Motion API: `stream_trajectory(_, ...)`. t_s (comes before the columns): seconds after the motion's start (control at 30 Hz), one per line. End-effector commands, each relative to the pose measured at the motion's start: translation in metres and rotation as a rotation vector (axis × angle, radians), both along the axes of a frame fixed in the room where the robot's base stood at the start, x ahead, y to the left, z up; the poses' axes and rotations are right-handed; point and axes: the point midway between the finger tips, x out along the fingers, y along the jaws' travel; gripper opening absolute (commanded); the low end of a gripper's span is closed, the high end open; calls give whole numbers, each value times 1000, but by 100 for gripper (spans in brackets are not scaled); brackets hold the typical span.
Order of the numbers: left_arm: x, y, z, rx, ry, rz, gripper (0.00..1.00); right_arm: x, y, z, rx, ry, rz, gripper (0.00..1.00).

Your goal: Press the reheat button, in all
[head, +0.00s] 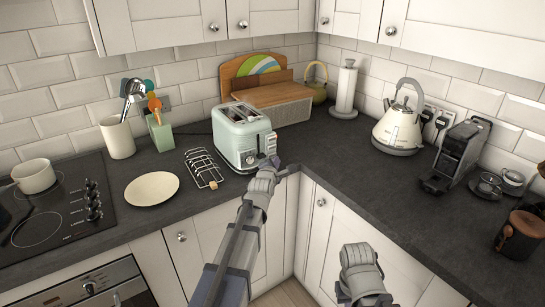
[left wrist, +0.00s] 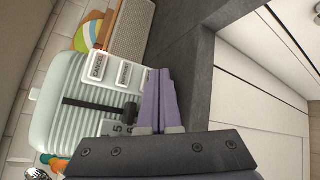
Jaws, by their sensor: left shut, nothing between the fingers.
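The pale green toaster (head: 243,137) stands on the worktop near the inner corner; it fills the left of the left wrist view (left wrist: 70,105). There its front panel shows a button marked CANCEL (left wrist: 97,66), a middle button (left wrist: 124,73) whose label is too small to read, and part of another button beside my fingers. A dark lever knob (left wrist: 130,110) shows below them. My left gripper (head: 282,167) is shut and empty at the toaster's front right. Its fingertips (left wrist: 160,74) are close to the panel; I cannot tell whether they touch. My right arm's end (head: 360,262) is low; its fingers are hidden.
A wire rack (head: 203,168) and a cream plate (head: 152,188) lie left of the toaster. A kettle (head: 399,122) and coffee machine (head: 458,152) stand right.

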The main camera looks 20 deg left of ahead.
Motion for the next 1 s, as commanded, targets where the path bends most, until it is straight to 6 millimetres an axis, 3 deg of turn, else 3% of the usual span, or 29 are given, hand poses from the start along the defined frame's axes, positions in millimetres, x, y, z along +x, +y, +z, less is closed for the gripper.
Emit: stream_trajectory(1.0,7,9,0,0,0,0,0,0,0,0,0,0,0,0)
